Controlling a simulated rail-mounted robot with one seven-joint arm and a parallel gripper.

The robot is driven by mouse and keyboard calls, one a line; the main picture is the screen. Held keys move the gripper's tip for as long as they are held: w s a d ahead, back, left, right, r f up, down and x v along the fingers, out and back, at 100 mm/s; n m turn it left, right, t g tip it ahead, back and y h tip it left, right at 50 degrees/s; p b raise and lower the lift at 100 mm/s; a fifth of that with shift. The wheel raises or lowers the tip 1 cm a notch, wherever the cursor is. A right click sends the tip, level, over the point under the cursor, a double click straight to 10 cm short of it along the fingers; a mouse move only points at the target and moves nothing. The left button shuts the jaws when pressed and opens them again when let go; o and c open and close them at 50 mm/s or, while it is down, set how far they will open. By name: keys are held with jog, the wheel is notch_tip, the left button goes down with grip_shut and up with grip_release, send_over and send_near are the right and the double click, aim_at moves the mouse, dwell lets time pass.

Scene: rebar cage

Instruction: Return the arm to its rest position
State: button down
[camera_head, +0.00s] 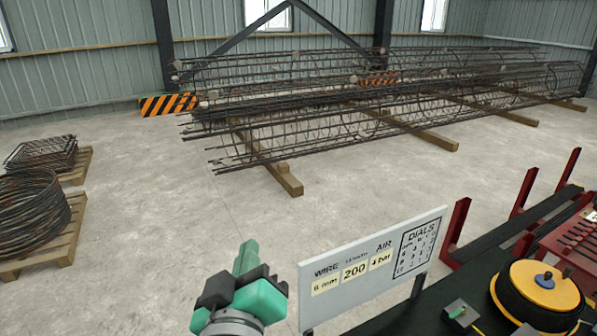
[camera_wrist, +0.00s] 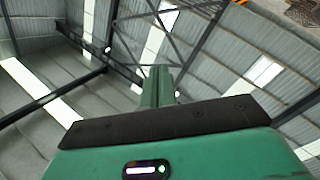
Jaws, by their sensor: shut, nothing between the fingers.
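My gripper (camera_head: 246,258) shows at the bottom of the head view, green with black parts, pointing up. Its fingers are shut together with nothing between them. In the wrist view the closed green fingers (camera_wrist: 157,84) point up toward the roof, beyond a dark plate and the green gripper body. Only the end of my arm shows in the head view, just left of a white sign. The gripper touches nothing that I can see.
The white sign (camera_head: 370,268) stands close to the right of my gripper. A bench with a yellow-and-black round device (camera_head: 543,284) and red racks (camera_head: 526,191) is at right. Rebar cages (camera_head: 330,115) lie on timbers behind. Wire coils (camera_head: 30,212) sit at left. Open concrete floor lies between.

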jog(key=s+d+r+m+t, duration=0.3)
jog(key=s+r, duration=0.4)
jog(key=r, duration=0.2)
jog(key=s+d+r+m+t+p, duration=0.1)
jog(key=s+d+r+m+t, duration=0.2)
jog(key=s+r, duration=0.5)
notch_tip(320, 180, up, 2)
jog(key=shift+d+r+m+t+p, duration=0.3)
jog(key=shift+d+m+t, duration=0.1)
jog(key=shift+m, duration=0.3)
